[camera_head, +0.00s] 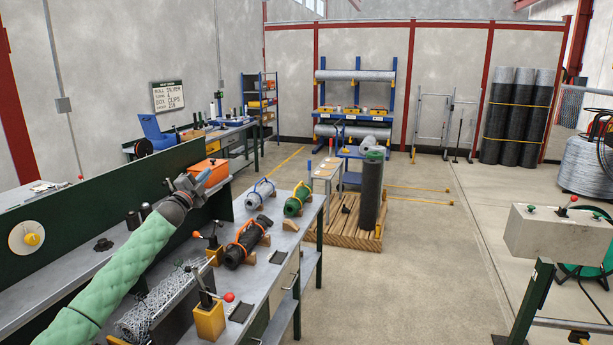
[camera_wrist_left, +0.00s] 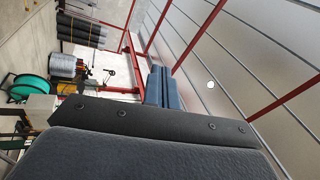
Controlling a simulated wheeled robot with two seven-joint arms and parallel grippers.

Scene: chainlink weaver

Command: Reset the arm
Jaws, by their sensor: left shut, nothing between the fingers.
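My left arm, in a green quilted sleeve, comes in from the lower left in the head view. Its left gripper (camera_head: 201,176) is raised above the workbench (camera_head: 283,238), in front of an orange box. The blue fingers are together with nothing between them. In the left wrist view the blue fingers (camera_wrist_left: 163,88) also show closed, with the wall and roof beams behind them. My right gripper is not in either view.
On the bench lie a black roll with orange straps (camera_head: 243,246), smaller rolls, a wire mesh roll (camera_head: 160,303) and a yellow lever block (camera_head: 209,318). A pallet (camera_head: 345,226) with a dark mesh roll stands beyond.

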